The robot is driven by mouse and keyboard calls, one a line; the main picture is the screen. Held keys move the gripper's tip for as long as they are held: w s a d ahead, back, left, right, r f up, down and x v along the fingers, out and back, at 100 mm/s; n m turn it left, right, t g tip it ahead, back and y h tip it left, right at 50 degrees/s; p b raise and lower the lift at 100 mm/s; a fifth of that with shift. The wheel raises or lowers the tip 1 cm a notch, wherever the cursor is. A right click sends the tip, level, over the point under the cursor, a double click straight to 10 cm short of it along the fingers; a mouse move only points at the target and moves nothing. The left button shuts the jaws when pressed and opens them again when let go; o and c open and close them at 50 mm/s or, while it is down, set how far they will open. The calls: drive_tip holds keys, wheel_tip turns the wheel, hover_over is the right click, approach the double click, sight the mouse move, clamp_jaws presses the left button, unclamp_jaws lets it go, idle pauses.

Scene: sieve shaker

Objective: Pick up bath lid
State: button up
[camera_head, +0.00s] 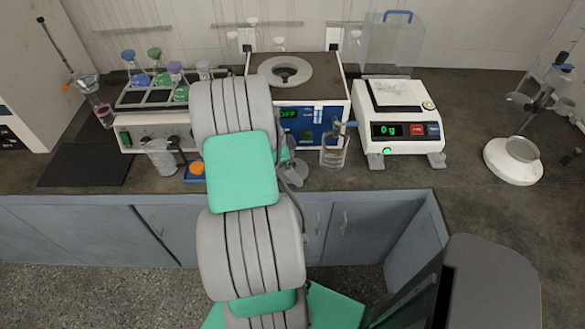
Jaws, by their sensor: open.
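A pale grey round ring-shaped lid (304,72) with a dark centre lies flat on the dark top of a white box-shaped bath (330,93), which I take to be the bath of the task. The bath has a blue front panel with a lit green display and stands at the back middle of the bench. My arm rises through the middle of the picture and covers the left part of the bath's front. My gripper does not show; it is probably hidden behind my own arm.
A balance (395,120) reading 0 g stands right of the bath, before a clear cover (392,42). A flask rack (150,97) is at left. A glass bottle (334,150) stands before the bath. A white-based stand (512,165) is at far right. Bench (455,120) is bare between balance and stand.

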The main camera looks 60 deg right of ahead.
drive_tip(key=c, duration=1.1)
drive_tip(key=shift+o, duration=0.2)
